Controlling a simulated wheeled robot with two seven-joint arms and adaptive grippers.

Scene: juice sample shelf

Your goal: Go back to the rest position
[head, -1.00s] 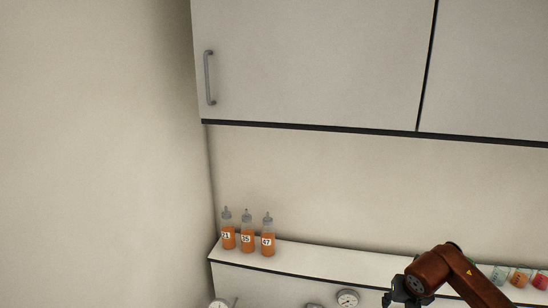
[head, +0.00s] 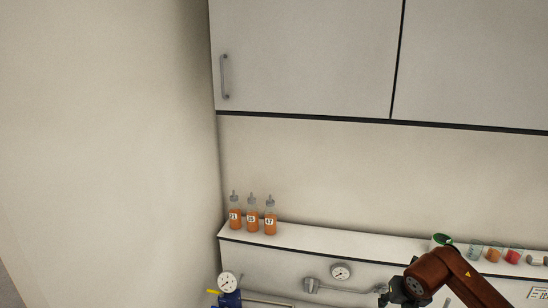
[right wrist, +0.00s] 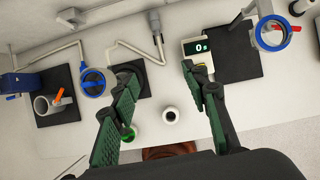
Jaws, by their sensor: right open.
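My right arm shows at the bottom right of the head view, in front of the shelf; its dark gripper end (head: 397,290) is partly cut off by the bottom edge. In the right wrist view my right gripper (right wrist: 158,72) is open, its two green-and-black fingers wide apart with nothing between them. It hangs over a white worktop (right wrist: 190,125). My left gripper is in neither view. Three orange juice bottles with grey caps and number labels, the left bottle (head: 235,213), middle bottle (head: 252,215) and right bottle (head: 270,217), stand upright at the shelf's left end.
The white shelf (head: 340,238) also holds a green-rimmed container (head: 441,241) and several cups on the right. Cabinets (head: 310,60) hang above. A blue valve device (head: 228,298) stands lower left. The wrist view shows a scale reading 0 (right wrist: 202,47) and a blue ring clamp (right wrist: 272,34).

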